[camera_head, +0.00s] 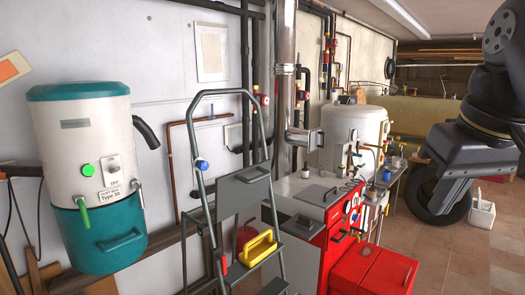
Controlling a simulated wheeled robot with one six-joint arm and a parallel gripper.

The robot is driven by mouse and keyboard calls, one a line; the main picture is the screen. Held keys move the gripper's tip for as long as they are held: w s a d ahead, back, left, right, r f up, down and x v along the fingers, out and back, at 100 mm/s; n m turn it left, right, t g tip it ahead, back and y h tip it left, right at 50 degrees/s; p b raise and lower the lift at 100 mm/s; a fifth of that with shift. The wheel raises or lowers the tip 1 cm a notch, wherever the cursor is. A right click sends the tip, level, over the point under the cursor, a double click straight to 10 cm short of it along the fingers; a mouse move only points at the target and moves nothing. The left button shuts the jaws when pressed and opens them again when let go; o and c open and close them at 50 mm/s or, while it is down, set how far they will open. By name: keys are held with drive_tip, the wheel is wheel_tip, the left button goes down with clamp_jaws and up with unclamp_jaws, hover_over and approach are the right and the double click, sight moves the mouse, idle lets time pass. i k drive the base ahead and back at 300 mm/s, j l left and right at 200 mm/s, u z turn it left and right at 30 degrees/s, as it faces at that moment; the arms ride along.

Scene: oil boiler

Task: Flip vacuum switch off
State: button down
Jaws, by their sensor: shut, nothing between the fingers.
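The vacuum unit (80,140) hangs on the wall at the far left, with a white body and a teal lid and base. Its switch (113,164) sits on a small panel marked ON above and OFF below. The white lever seems to lie toward ON, though it is small. A round green light (88,170) beside it looks lit. My gripper (462,160) is at the right edge below my dark wrist, far from the switch and touching nothing that I can see. It is shut and empty; its fingertips are hard to make out.
A grey stepladder (228,180) holding a yellow toolbox (258,247) stands right of the vacuum unit. A red boiler (335,222), a red box (375,270) and a white tank (345,135) fill the middle. The tiled floor (460,262) is clear at lower right.

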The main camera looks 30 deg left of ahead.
sight(116, 169)
drive_tip(key=u, duration=0.25)
drive_tip(key=i+j+u, duration=0.3)
drive_tip(key=j+u, duration=0.2)
drive_tip(key=i+j+u, duration=0.55)
drive_tip(key=i+j, duration=0.9)
drive_tip(key=i, duration=0.35)
drive_tip(key=k+j+u, duration=0.05)
